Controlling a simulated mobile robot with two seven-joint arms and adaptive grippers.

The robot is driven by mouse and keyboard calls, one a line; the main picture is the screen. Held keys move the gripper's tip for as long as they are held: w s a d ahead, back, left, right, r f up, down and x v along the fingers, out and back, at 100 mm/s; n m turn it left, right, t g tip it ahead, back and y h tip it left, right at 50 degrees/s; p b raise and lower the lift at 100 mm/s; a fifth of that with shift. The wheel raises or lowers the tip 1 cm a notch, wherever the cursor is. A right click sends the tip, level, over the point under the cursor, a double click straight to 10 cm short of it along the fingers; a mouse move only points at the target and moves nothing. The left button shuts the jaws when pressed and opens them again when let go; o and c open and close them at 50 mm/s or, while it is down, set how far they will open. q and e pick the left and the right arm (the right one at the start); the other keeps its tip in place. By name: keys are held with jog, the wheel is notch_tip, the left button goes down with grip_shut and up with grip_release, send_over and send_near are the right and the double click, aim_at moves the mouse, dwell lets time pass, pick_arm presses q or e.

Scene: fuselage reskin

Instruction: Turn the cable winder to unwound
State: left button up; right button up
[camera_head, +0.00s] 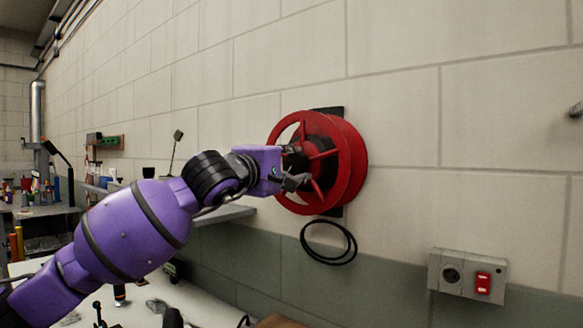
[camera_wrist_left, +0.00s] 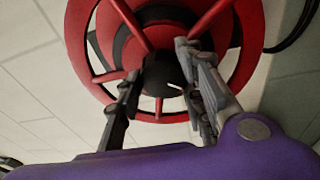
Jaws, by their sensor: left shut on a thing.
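The cable winder (camera_head: 350,165) is a red spoked reel on a black mount on the block wall, in the middle of the head view. A loop of black cable (camera_head: 329,242) hangs below it. My left gripper (camera_head: 296,165) is at the front face of the reel. In the left wrist view my left gripper (camera_wrist_left: 160,95) has its fingers on either side of the dark central hub of the winder (camera_wrist_left: 234,30), among the red spokes. It is shut on that hub. The hub's far side is hidden. My right gripper is not in view.
A grey wall box (camera_head: 467,276) with a round socket and a red switch is at the lower right. A shelf edge (camera_head: 225,214) runs along the wall behind my arm. A cluttered workbench (camera_head: 40,211) stands at the far left.

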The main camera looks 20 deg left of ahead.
pick_arm(q)
jog(key=m, duration=0.3)
jog(key=shift+a+r, duration=0.1)
jog(key=shift+r, duration=0.25)
jog(key=m+h, duration=0.1)
jog(key=m, duration=0.2)
jog(key=shift+s, duration=0.1)
jog(key=m+h, duration=0.1)
jog(key=m, duration=0.4)
jog(key=shift+m, duration=0.4)
jog(key=o, duration=1.1)
jog(key=shift+d+f, duration=0.1)
jog(key=shift+d, duration=0.15)
jog(key=shift+f, duration=0.1)
jog(key=shift+a+f, duration=0.15)
jog(key=shift+f, duration=0.05)
